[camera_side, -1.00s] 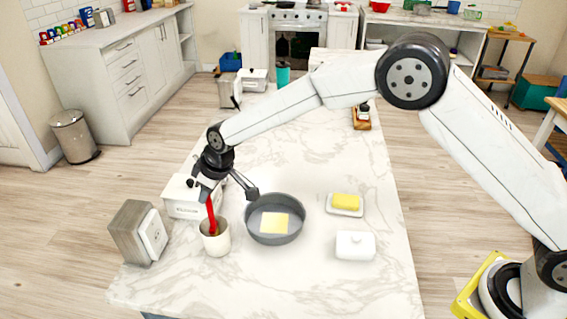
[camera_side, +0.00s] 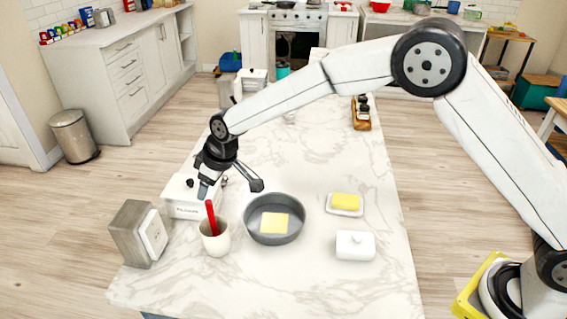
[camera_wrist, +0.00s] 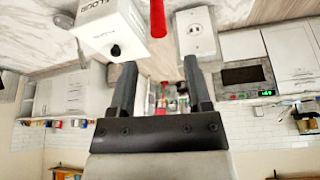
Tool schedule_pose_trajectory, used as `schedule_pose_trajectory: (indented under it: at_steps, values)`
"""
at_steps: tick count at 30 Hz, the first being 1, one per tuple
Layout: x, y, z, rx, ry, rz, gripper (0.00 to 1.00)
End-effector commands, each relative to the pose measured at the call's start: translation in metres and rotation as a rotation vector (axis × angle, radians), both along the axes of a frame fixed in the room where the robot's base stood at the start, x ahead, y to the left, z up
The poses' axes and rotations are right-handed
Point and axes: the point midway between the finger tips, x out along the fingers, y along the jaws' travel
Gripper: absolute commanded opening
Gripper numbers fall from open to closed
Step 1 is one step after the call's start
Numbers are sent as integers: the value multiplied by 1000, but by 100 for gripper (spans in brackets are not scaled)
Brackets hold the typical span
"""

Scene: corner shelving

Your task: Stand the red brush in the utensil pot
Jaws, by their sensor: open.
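The red brush (camera_side: 211,216) stands in the cream utensil pot (camera_side: 216,242), its red handle rising above the rim and leaning slightly left; its lower end is hidden inside the pot. In the wrist view the red handle (camera_wrist: 158,18) shows at the top, beyond the fingertips and apart from them. My gripper (camera_side: 230,190) is open and empty, above and behind the pot in the side view. Its two fingers (camera_wrist: 160,75) are spread in the wrist view with nothing between them. The pot is not clearly seen in the wrist view.
A white labelled box (camera_side: 187,209) stands close behind the pot. A grey box with an outlet (camera_side: 140,235) is at left. A grey pan (camera_side: 263,238) with a yellow slice is at right. A butter dish (camera_side: 345,212) and white lidded dish (camera_side: 356,247) stand farther right. The front counter is clear.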

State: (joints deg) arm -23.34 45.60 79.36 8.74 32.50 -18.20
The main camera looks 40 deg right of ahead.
Motion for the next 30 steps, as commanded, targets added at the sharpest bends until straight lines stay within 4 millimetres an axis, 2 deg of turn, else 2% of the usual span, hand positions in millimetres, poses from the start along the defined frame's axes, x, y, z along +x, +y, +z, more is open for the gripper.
schedule_pose_trajectory:
  at_steps: [6,13,30]
  values:
    - [-8,-6,26,1,-3,0,63]
    - [-15,-10,43,1,-1,0,63]
    - [-16,-11,47,0,0,0,63]
